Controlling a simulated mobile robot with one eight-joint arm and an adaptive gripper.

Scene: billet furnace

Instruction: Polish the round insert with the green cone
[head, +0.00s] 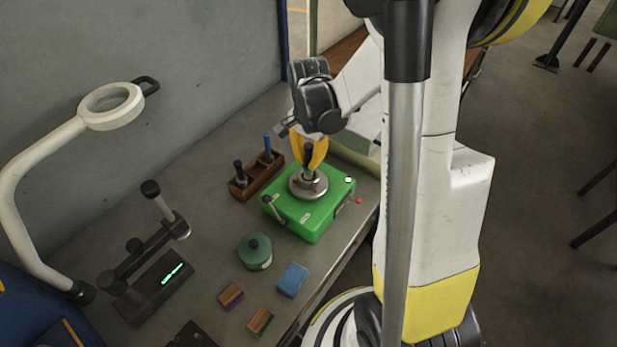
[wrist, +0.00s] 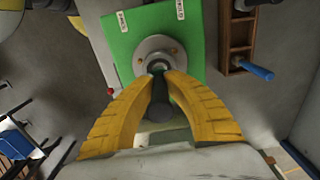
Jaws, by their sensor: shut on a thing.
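My gripper (head: 309,155) has yellow fingers and is shut on a black-handled tool (head: 309,152) above the green fixture (head: 312,228). The tool's handle (wrist: 159,100) also shows between the fingers in the wrist view. Its lower end meets or hovers just over the middle of the round metal disc (head: 297,190) on the fixture; I cannot tell which. The tool's tip is hidden, so no green cone shows. The round insert is not clearly distinguishable at the disc's centre. The disc (wrist: 143,52) and the green fixture top (wrist: 118,42) also show in the wrist view.
A wooden rack (head: 240,191) left of the fixture holds a black-handled and a blue-handled tool (head: 267,145). A green lidded pot (head: 256,254), blue block (head: 292,279) and two brushes stand in front. A dark stand (head: 160,285) and ring lamp (head: 82,122) are left.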

